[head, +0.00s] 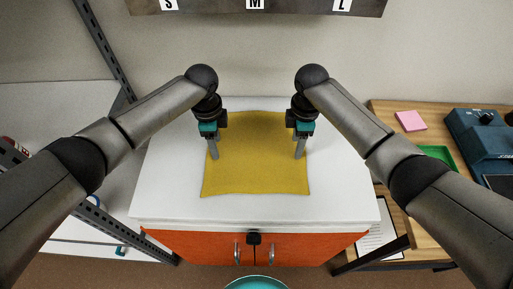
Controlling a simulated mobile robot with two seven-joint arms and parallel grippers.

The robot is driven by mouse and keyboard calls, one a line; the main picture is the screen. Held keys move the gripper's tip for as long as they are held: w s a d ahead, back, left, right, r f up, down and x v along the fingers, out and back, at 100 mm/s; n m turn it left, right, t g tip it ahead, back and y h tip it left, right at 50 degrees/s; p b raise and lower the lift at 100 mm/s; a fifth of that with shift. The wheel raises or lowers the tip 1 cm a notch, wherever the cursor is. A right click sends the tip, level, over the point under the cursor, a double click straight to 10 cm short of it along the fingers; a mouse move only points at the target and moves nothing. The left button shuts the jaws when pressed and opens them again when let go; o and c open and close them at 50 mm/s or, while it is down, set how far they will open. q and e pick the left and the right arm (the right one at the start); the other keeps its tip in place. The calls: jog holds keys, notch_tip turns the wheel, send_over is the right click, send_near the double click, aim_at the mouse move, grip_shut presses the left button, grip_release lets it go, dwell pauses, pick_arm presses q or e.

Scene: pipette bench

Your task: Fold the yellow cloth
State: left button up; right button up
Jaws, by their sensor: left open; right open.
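The yellow cloth (255,165) lies spread out flat on the white table top (165,190). Its edges are slightly wavy and no fold shows. My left gripper (214,155) is open, pointing down over the cloth's left edge. My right gripper (299,155) is open, pointing down over the cloth's right edge. Both appear empty. I cannot tell whether the fingertips touch the cloth. The grippers hide small parts of its left and right sides.
A shelf with S, M and L labels (255,6) hangs at the back. A wooden table at the right holds pink notes (410,121), a green tray (440,155) and a blue device (482,137). A metal frame (105,50) stands at the left. White table top is clear around the cloth.

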pick_arm(q)
jog(key=shift+f, duration=0.1)
pick_arm(e)
jog(key=shift+f, duration=0.15)
pick_arm(q)
jog(key=shift+c, duration=0.6)
pick_arm(e)
jog(key=shift+c, duration=0.6)
pick_arm(q)
grip_shut()
pick_arm(e)
jog(key=shift+s+f, duration=0.1)
grip_shut()
